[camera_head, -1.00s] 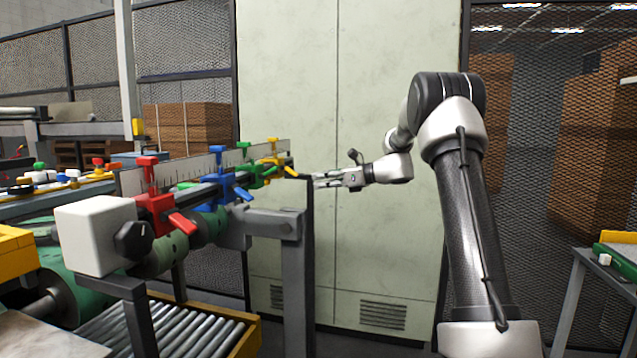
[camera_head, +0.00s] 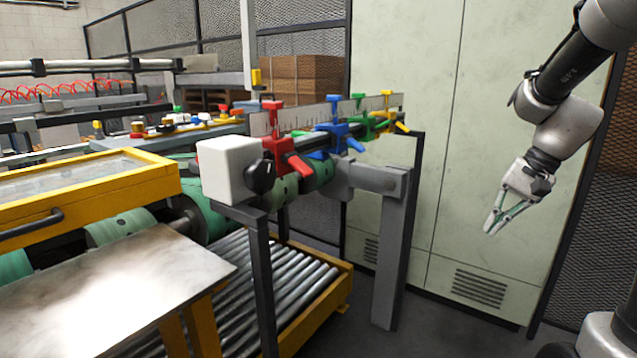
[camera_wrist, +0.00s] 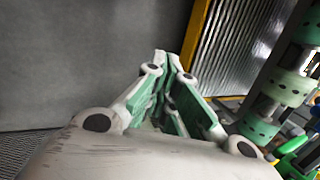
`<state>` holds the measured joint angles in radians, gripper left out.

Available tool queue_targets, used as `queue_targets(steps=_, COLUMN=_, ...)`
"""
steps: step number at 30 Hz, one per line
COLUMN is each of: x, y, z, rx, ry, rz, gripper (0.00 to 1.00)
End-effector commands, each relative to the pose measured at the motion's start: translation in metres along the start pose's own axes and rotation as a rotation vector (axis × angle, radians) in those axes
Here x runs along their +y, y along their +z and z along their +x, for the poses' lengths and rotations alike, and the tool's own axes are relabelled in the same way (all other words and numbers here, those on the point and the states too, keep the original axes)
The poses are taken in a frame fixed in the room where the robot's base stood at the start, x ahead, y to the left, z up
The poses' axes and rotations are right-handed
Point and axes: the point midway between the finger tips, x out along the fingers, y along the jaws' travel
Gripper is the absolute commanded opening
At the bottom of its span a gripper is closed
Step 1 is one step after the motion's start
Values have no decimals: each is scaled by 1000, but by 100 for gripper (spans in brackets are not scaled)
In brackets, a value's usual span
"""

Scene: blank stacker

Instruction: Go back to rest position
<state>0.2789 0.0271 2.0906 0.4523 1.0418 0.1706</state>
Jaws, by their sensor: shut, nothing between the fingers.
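My gripper (camera_head: 492,226) hangs at the right in the head view, pointing down and a little left, in front of the pale green cabinet (camera_head: 420,245). It is apart from the machine and holds nothing. In the wrist view my gripper (camera_wrist: 168,62) shows its green-padded fingers drawn together at the tips, over bare grey floor (camera_wrist: 80,50).
The stacker's ruler bar (camera_head: 292,118) with red, blue, green and yellow clamps is left of my gripper. Its grey post (camera_head: 392,255) stands nearest. A roller conveyor (camera_head: 300,275) lies below. A mesh fence (camera_head: 600,220) is at the right.

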Motion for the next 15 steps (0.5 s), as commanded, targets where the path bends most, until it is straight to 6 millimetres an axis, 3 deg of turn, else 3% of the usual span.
queue_targets(steps=1, x=14, y=23, z=-10, rx=30, ry=56, rz=-110, gripper=0)
queue_targets(steps=3, x=36, y=50, z=-21, rx=66, ry=137, rz=-259, gripper=0)
queue_targets(steps=9, x=84, y=110, z=-46, rx=181, ry=300, rz=-564, gripper=0)
queue_targets(steps=12, x=94, y=130, z=-52, rx=239, ry=320, rz=-641, gripper=0)
queue_targets(steps=15, x=93, y=144, z=-58, rx=293, ry=299, rz=-687, gripper=0)
